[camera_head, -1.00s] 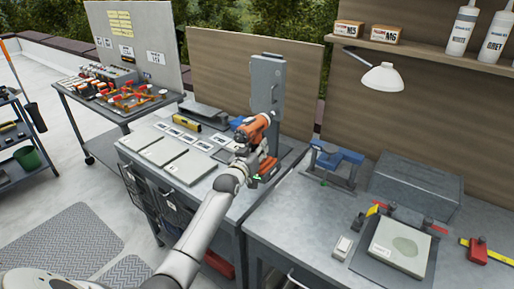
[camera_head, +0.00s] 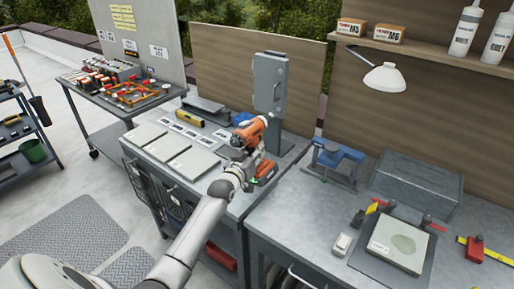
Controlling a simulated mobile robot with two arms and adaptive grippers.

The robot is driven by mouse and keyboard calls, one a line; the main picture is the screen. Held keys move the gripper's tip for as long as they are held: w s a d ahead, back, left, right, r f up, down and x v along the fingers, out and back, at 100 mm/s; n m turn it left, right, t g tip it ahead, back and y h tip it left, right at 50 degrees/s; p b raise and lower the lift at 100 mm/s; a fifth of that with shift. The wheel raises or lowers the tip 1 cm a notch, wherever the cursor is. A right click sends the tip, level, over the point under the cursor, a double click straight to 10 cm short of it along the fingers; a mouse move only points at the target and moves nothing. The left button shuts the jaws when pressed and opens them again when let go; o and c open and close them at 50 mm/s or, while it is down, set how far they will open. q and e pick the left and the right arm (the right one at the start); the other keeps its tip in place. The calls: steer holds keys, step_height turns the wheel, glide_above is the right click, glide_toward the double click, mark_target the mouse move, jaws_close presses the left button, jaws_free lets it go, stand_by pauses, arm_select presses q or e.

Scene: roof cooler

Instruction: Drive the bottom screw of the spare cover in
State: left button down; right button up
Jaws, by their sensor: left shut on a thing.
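The grey spare cover (camera_head: 270,84) stands upright at the back of the middle workbench. My left gripper (camera_head: 246,160) is shut on an orange cordless screwdriver (camera_head: 250,132) and holds it in front of the cover's lower part. The tool's front end points toward the cover, and its orange-and-black base (camera_head: 265,172) hangs below the gripper. The bottom screw and the tool's tip are too small or hidden to tell whether they touch. My right gripper is not in view.
Flat grey panels (camera_head: 193,164) and white labelled cards lie left of the tool. A yellow level (camera_head: 190,117) lies behind them. A lamp (camera_head: 386,77) hangs above.

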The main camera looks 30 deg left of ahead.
mark_target(250, 152)
arm_select(q)
steer(key=shift+s+a+r+p, duration=0.1)
steer(key=shift+s+r+p, duration=0.1)
steer(key=shift+s+p, duration=0.5)
steer(key=shift+s+a+r+p, duration=0.1)
steer(key=shift+s+r+p, duration=0.2)
steer(key=shift+s, duration=0.7)
steer(key=shift+f, duration=0.1)
